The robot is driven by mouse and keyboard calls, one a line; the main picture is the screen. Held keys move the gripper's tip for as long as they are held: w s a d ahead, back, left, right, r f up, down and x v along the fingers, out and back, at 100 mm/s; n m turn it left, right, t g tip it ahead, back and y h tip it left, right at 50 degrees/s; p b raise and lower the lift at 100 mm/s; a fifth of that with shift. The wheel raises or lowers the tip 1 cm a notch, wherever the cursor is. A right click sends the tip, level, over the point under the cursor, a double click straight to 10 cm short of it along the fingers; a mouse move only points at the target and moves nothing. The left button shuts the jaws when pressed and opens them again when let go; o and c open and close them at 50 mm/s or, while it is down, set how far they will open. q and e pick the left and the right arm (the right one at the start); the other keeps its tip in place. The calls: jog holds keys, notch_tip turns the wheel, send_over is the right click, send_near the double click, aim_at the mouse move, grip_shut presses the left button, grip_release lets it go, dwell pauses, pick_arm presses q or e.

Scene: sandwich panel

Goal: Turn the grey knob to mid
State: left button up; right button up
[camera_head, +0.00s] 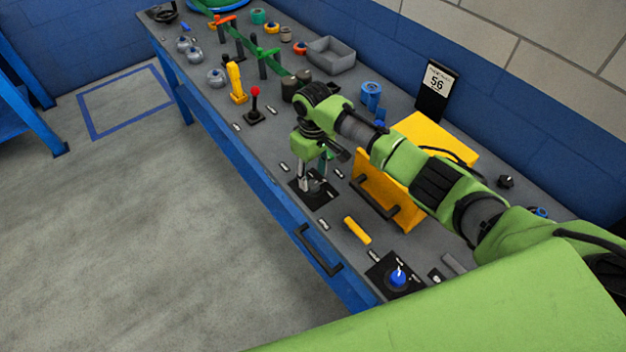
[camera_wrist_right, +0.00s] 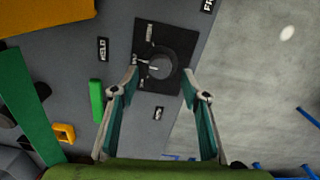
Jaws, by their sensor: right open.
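The grey knob (camera_wrist_right: 162,66) sits on a square black plate (camera_wrist_right: 180,35) in the right wrist view. A pale pointer mark on it points toward the left of that view. In the head view its plate (camera_head: 322,202) lies near the bench's front edge, and my gripper largely hides the knob. My right gripper (camera_wrist_right: 160,77) is open, with one fingertip on each side of the knob. It points down over the plate in the head view (camera_head: 311,186). Whether the fingers touch the knob cannot be told. My left gripper is not in view.
A yellow box (camera_head: 388,190) with a black handle stands close to my right arm. A blue knob (camera_head: 398,278) and a yellow bar (camera_head: 357,230) lie nearer. A red-topped lever (camera_head: 254,105) and yellow lever (camera_head: 236,84) stand farther along the bench.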

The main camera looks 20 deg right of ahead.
aim_at(313, 185)
notch_tip(313, 185, up, 9)
jog(key=shift+f, duration=0.15)
jog(key=shift+s+f, duration=0.1)
dwell(0.5)
